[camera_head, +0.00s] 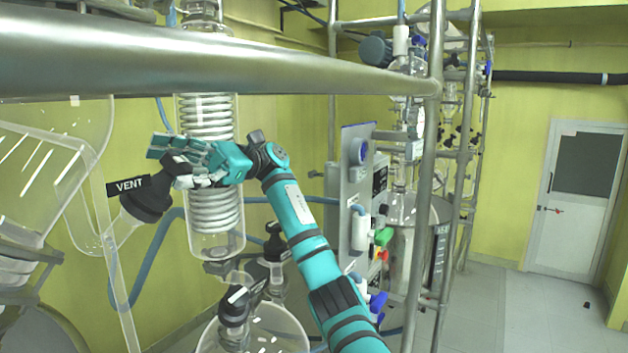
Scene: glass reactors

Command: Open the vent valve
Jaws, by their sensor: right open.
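The vent valve is a black knob (147,200) with a black tag reading "VENT" (129,186), at the left of the head view. It sits on a clear glass tube beside a large glass vessel. My right gripper (170,160), teal and black, is open just above and to the right of the knob. Its fingers point left and partly overlap the knob's upper right edge in the picture. I cannot tell whether they touch it. My left gripper is not in view.
A thick metal rail (220,58) crosses the top foreground. A glass coil condenser (215,215) stands behind my right gripper. Below are black valves (234,305) on a round glass vessel (262,335). A control panel (350,185) and metal frame stand right of my arm. Open floor lies at far right.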

